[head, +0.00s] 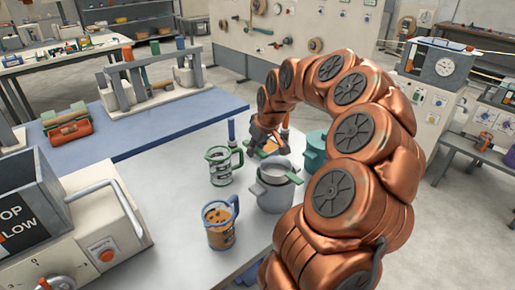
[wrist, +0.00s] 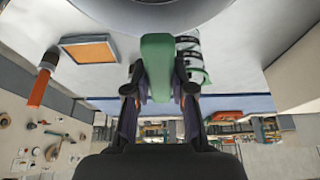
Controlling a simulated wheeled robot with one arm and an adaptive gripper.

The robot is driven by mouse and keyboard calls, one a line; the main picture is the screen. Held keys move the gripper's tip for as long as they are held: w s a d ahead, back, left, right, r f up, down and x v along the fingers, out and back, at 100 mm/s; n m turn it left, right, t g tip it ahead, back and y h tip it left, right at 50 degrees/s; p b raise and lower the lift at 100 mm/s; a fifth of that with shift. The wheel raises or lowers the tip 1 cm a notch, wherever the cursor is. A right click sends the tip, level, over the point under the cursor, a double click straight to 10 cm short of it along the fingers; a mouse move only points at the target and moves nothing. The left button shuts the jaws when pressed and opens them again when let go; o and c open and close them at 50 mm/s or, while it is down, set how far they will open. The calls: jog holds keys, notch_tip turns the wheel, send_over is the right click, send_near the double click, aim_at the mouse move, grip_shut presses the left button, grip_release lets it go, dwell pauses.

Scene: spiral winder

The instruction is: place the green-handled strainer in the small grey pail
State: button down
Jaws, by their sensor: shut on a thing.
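My gripper (wrist: 159,92) is shut on the green handle of the strainer (wrist: 155,65) in the wrist view. In the head view the strainer's pale grey bowl (head: 278,170) is at the mouth of the small grey pail (head: 273,199), below and right of my gripper (head: 263,146). I cannot tell whether the bowl rests in the pail or hangs just above it. The pail stands upright on the grey table. In the wrist view a large grey rounded surface fills the top edge; I cannot tell which vessel it is.
A press jug with a green handle (head: 221,168) and a glass mug with a blue handle (head: 220,224) stand left of the pail. A teal pot (head: 315,150) is close on the right. An orange-faced tray (wrist: 90,50) lies behind. The table's left middle is clear.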

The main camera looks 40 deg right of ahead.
jog(key=w+d+f+p, duration=0.1)
jog(key=f, duration=0.1)
jog(key=w+d+f+p, duration=0.1)
jog(key=d+f, duration=0.1)
jog(key=shift+w, duration=0.2)
dwell(0.4)
jog(key=shift+a+f+b, duration=0.1)
jog(key=shift+f+b, duration=0.4)
jog(key=shift+f, duration=0.1)
jog(key=c, duration=1)
grip_release()
jog(key=shift+r, duration=0.2)
